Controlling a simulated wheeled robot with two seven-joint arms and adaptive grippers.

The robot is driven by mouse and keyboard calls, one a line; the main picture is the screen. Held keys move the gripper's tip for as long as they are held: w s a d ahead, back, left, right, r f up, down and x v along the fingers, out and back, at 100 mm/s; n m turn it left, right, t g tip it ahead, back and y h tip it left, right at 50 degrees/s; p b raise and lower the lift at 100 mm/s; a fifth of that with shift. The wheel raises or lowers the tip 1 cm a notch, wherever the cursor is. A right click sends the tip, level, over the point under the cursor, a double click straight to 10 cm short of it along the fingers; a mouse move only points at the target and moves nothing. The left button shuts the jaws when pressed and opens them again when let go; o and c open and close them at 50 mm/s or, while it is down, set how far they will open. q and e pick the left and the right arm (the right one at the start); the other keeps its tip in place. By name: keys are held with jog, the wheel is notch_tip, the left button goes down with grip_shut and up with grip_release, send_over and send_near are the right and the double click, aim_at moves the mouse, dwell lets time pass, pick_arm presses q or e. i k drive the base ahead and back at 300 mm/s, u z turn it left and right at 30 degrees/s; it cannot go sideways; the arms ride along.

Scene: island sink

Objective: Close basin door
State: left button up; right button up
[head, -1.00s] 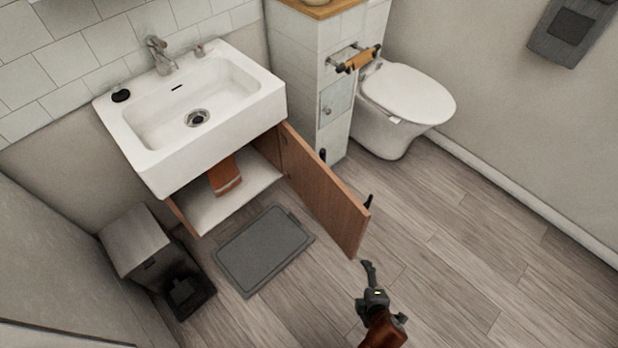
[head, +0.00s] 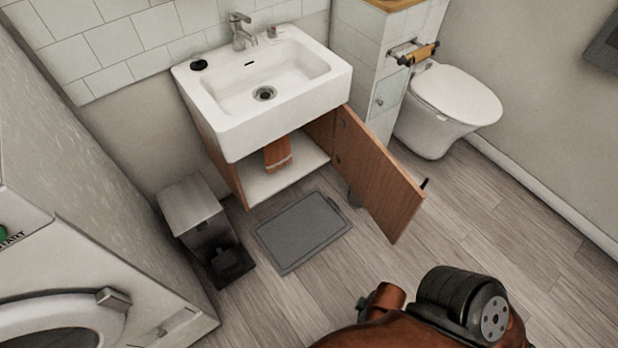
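The brown basin door (head: 375,180) hangs wide open under the white basin (head: 265,85), swung out to the right over the floor. Its dark handle (head: 424,184) shows at the outer edge. The open cabinet shows a white floor (head: 285,180) and an orange towel (head: 278,155) hanging inside. A brown and black arm of mine fills the bottom right, in front of the door and apart from it in the picture. Neither of my grippers shows.
A grey mat (head: 302,232) lies before the cabinet, with a metal bin (head: 195,215) left of it. A washing machine (head: 150,320) stands at the lower left. A toilet (head: 450,105) stands right of a tiled partition (head: 370,50). Floor right of the door is clear.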

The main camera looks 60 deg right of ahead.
aim_at(389, 194)
jog(key=u, duration=1.9)
jog(key=k, duration=2.5)
jog(key=z, duration=1.95)
